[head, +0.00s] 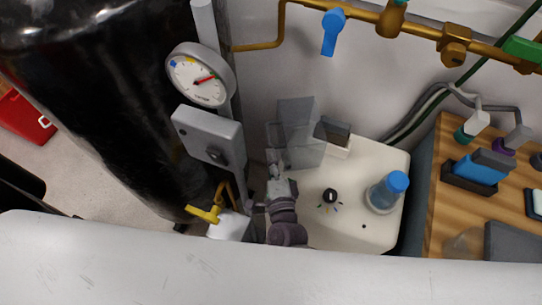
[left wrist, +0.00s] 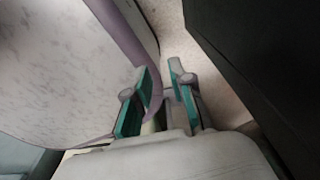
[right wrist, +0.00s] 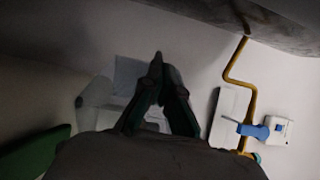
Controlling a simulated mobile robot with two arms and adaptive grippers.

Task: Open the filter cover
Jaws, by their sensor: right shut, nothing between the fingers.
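A translucent grey cover (head: 297,118) stands at the back left of a cream machine (head: 373,225) in the head view. I take it to be the filter cover; it appears raised, though its exact angle is hard to tell. My right gripper (head: 277,167) is at the cover's lower left edge. Whether it touches the cover is unclear. In the right wrist view the right gripper (right wrist: 158,60) is shut and empty, with a pale panel (right wrist: 128,76) behind its tips. My left gripper (left wrist: 161,78) shows only in the left wrist view, open and empty, away from the machine.
A blue-capped bottle (head: 387,191) and a black knob (head: 330,195) are on the machine. A grey box (head: 209,137), a gauge (head: 200,78) and a yellow valve (head: 204,213) stand close to its left. A wooden board (head: 446,170) with holders lies to the right.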

